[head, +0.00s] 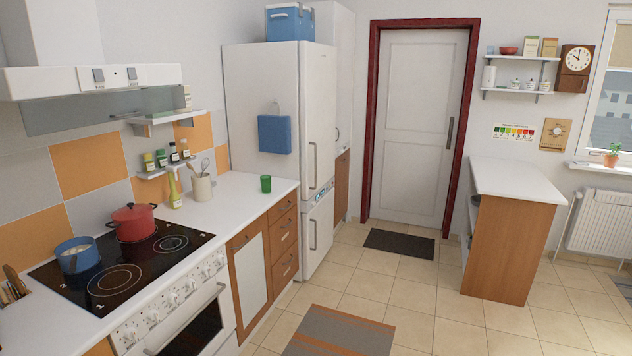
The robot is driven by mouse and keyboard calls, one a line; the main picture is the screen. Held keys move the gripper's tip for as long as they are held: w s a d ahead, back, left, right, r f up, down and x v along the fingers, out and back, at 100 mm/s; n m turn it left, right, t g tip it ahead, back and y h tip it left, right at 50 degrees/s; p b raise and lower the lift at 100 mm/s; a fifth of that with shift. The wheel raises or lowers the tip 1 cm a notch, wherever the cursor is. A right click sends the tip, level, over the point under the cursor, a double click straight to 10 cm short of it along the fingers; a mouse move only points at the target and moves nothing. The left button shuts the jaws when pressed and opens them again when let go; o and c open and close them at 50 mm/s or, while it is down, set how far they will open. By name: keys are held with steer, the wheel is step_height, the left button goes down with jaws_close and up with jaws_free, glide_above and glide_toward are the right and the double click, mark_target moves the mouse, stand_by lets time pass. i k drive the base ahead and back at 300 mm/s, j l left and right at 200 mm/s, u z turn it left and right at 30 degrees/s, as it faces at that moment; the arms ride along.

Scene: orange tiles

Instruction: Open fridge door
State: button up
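A tall white fridge (272,90) stands past the end of the left counter, against the left wall. Its upper door (321,110) faces right and looks shut, with a vertical grey handle (313,165) on its near side. A lower door (317,235) has its own handle (312,235) and also looks shut. A blue towel (275,134) hangs on the fridge's near side, and a blue cooler box (290,22) sits on top. My gripper is not in view.
The counter (225,205) with a stove (125,270) runs along the left, holding pots and a green cup (265,184). A white-topped island (512,180) stands at right. Tiled floor (375,290) between them is free, with a striped rug (340,333) and dark mat (399,244).

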mark_target(317, 70)
steer(key=i, duration=2.2)
steer(key=i+j+z, duration=0.1)
steer(key=i, duration=1)
steer(key=i+j, duration=0.1)
steer(key=i, duration=1)
